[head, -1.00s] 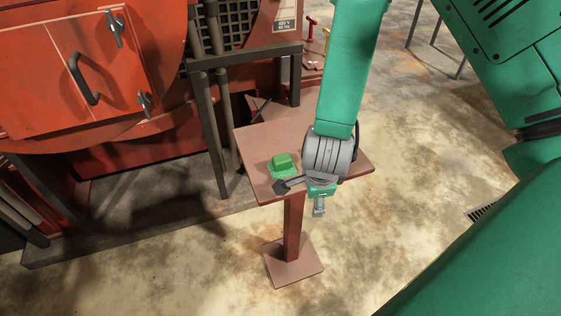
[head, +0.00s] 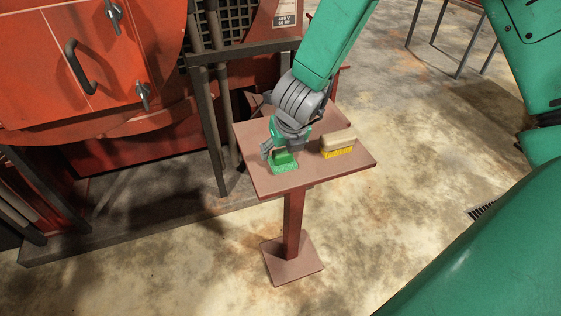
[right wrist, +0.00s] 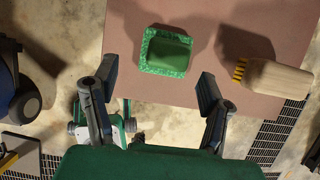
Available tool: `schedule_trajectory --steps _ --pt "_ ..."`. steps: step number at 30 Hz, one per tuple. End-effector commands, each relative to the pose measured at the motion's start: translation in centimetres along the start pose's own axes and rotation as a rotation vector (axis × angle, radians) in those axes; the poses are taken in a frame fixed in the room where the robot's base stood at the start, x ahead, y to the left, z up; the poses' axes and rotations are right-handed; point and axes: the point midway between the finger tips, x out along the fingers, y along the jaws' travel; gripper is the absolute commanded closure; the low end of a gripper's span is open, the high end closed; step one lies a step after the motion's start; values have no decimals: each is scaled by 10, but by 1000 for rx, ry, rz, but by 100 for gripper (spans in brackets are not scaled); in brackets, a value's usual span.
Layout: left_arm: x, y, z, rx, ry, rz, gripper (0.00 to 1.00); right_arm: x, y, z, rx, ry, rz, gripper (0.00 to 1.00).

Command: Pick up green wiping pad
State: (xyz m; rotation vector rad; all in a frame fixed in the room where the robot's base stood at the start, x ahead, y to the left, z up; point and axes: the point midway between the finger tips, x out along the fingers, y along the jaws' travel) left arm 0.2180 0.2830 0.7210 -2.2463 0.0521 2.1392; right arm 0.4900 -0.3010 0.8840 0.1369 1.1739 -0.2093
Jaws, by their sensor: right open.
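The green wiping pad (head: 284,167) lies on the brown pedestal table (head: 262,186), toward its left side. It has a speckled green base and a darker green block on top. In the right wrist view the pad (right wrist: 166,52) is ahead of the fingers, roughly centred between them. My right gripper (head: 276,153) is just above and behind the pad in the head view, partly covering it. In the right wrist view the right gripper (right wrist: 157,90) is open with nothing between its fingers. My left gripper is not in view.
A brush with a cream handle and yellow bristles (head: 338,145) stands on the table right of the pad; it also shows in the right wrist view (right wrist: 275,77). The red engine housing (head: 90,60) and dark rails (head: 212,130) stand at left. The floor in front is clear.

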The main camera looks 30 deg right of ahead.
Motion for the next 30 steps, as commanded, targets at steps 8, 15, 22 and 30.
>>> schedule_trajectory --steps 8,15,22,30 --pt "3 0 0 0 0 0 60 34 -6 5 0 2 -2 33" --pt "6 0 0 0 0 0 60 54 -6 5 1 0 0 33" --pt "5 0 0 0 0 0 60 53 -5 5 0 -1 0 43" --pt "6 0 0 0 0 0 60 54 -6 6 1 -1 0 73"
